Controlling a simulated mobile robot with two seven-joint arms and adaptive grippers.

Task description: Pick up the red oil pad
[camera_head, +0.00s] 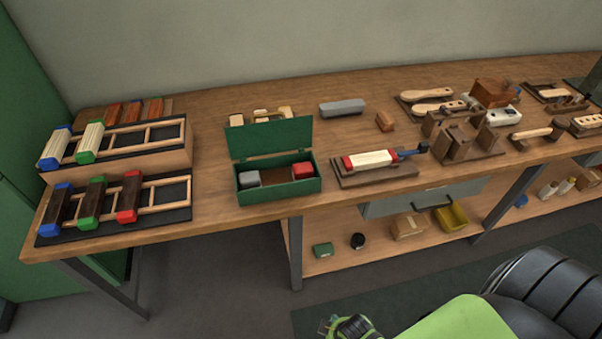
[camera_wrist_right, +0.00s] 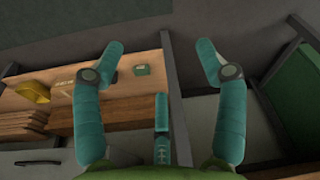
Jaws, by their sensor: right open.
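A red block, which looks like the red oil pad (camera_head: 302,170), sits at the right end inside a green box (camera_head: 282,193) on the workbench. The box lid (camera_head: 270,138) is raised. A grey block (camera_head: 249,178) sits at the left end of the same box. In the head view, part of my right arm shows low at the bottom, well below the bench top. My left gripper is not in view.
Right of the box, a wooden board (camera_head: 350,181) carries a brush-like piece with red ends. Racks with coloured blocks (camera_head: 120,225) stand at the left. The lower shelf holds a yellow bin (camera_head: 452,215) and a small green box (camera_head: 322,250). A bench leg (camera_head: 295,254) stands below.

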